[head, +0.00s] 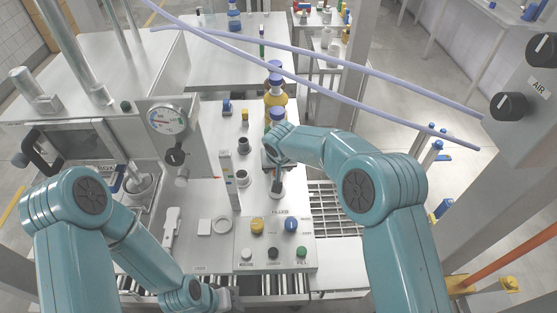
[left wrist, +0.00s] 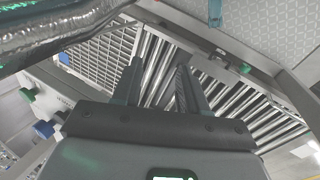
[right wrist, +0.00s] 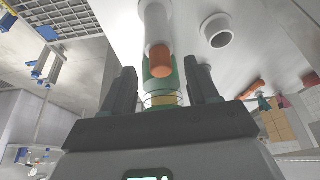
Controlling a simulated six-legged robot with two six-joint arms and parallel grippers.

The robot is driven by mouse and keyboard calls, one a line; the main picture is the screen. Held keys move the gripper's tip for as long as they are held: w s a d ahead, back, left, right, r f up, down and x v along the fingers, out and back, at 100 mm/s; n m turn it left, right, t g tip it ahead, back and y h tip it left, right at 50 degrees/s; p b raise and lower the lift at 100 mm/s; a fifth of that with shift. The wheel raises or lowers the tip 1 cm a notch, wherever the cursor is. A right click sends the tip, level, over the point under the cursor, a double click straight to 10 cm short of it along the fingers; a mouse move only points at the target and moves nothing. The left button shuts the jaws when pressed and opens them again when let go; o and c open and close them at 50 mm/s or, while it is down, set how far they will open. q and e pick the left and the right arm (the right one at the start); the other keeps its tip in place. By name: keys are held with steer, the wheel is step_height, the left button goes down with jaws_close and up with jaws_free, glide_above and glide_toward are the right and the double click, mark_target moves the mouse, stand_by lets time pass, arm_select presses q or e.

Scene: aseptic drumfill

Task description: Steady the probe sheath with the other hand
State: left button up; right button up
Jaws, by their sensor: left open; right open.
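I take the probe sheath to be the pale grey tube (right wrist: 155,25) with an orange end (right wrist: 160,62) in the right wrist view; I cannot be sure of this. Its orange end points toward my right gripper (right wrist: 163,88), which is open. A green and yellow banded thing (right wrist: 161,84) shows between the fingers; I cannot tell whether they touch it. In the head view my right gripper is over the filler deck and mostly hidden by its own wrist. My left gripper (left wrist: 160,85) is open and empty above the conveyor rollers, low at the front in the head view (head: 226,298).
The control panel (head: 272,243) with coloured knobs stands at the front of the deck. A gauge (head: 168,121) is at the left. A yellow bottle (head: 275,97) stands behind my right wrist. Pale lilac hoses (head: 330,68) cross above.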

steer(key=shift+x, duration=1.35)
